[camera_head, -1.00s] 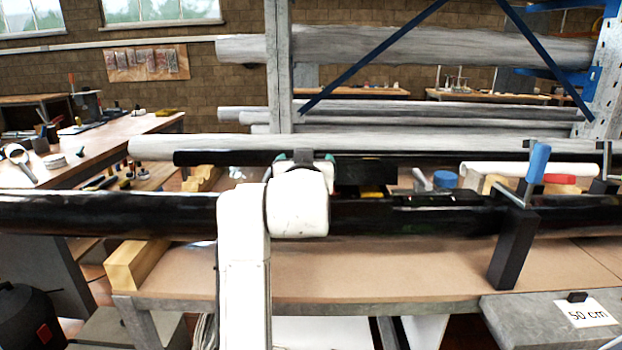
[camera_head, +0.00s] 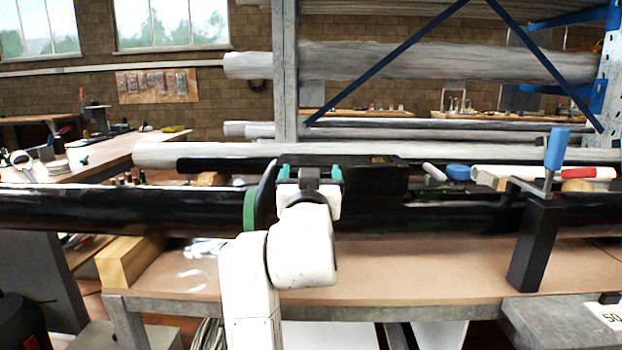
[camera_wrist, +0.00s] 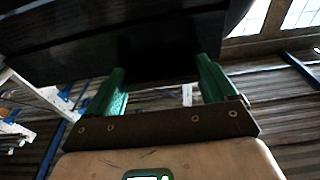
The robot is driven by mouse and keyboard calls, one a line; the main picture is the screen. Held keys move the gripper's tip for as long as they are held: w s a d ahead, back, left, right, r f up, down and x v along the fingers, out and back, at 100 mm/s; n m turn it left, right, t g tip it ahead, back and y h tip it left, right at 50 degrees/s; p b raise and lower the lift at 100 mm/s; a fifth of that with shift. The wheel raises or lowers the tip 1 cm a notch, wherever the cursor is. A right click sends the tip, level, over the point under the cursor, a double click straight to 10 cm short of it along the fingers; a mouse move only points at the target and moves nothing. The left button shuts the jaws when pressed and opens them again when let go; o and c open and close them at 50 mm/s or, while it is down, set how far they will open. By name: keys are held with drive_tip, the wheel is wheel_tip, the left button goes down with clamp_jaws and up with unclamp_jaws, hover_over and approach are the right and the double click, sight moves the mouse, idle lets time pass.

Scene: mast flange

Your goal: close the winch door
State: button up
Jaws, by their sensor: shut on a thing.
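The long black mast (camera_head: 120,208) lies level across the bench in the head view. A dark panel (camera_head: 376,180), which looks like the winch door, stands at the mast just right of my gripper (camera_head: 310,175). I cannot tell how far it is open. My gripper's green fingertips are at the mast's upper side. In the wrist view, a wide black surface (camera_wrist: 60,45) fills the top, and the fingers (camera_wrist: 160,85) meet its dark edge. The gripper is shut on it; the exact contact is in shadow.
A black clamp post (camera_head: 535,245) with a blue handle stands on the right. A wooden block (camera_head: 130,260) supports the mast at left. A dark upright fin and green band (camera_head: 249,209) are close left of my wrist. The brown bench top (camera_head: 420,270) is clear in front.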

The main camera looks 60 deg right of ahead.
drive_tip(key=shift+f, duration=0.35)
drive_tip(key=o, duration=1.3)
drive_tip(key=shift+r, duration=0.1)
drive_tip(key=v, duration=1.1)
drive_tip(key=shift+b, duration=0.35)
drive_tip(key=shift+d, duration=0.1)
